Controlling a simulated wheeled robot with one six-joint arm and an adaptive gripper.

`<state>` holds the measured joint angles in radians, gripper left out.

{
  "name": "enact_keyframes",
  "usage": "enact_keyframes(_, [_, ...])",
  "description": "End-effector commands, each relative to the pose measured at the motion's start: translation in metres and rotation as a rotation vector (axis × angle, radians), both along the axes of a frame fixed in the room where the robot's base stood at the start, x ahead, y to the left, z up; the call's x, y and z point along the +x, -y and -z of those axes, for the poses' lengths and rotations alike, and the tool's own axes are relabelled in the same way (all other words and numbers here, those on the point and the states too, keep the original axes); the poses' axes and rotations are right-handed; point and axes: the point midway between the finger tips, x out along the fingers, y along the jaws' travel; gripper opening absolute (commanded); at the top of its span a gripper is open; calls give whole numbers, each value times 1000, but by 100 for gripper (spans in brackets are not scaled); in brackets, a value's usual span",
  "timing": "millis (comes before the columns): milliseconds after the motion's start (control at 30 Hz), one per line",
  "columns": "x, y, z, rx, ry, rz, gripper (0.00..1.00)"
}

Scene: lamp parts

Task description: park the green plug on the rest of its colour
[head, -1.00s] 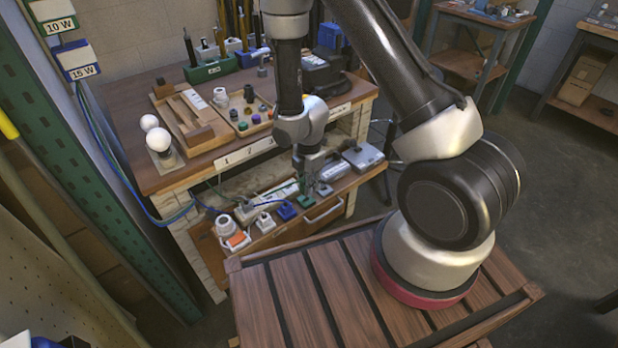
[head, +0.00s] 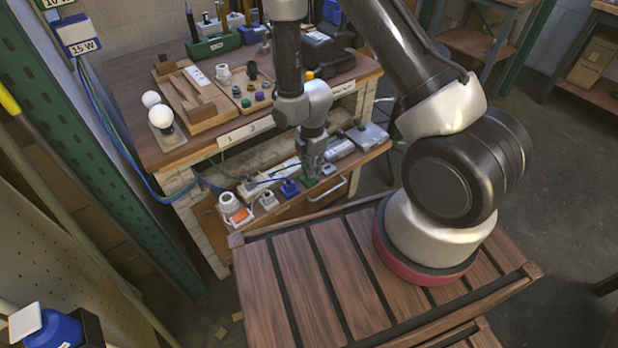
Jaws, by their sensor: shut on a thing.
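My gripper (head: 312,173) points down at the low front shelf of the bench, with its fingers closed. A small green piece (head: 309,182) shows at its fingertips, at shelf level. I take it as the green plug in my grip, with the green rest at or under it. The view is too small and too covered to tell plug from rest, or whether the plug is seated. A blue plug or rest (head: 290,188) is just left of the fingers, and a white one (head: 268,200) is further left.
A white socket piece with orange (head: 240,216) stands at the shelf's left end. Grey boxes (head: 366,135) are right of my gripper. Blue and green cords run along the shelf. The workbench top (head: 130,100) above holds bulbs, wooden trays and tools.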

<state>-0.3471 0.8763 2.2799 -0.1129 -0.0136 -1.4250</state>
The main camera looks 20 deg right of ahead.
Motion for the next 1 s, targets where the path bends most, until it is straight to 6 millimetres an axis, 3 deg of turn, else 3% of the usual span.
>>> enact_keyframes(1000, [0,0,12,0,0,0,0])
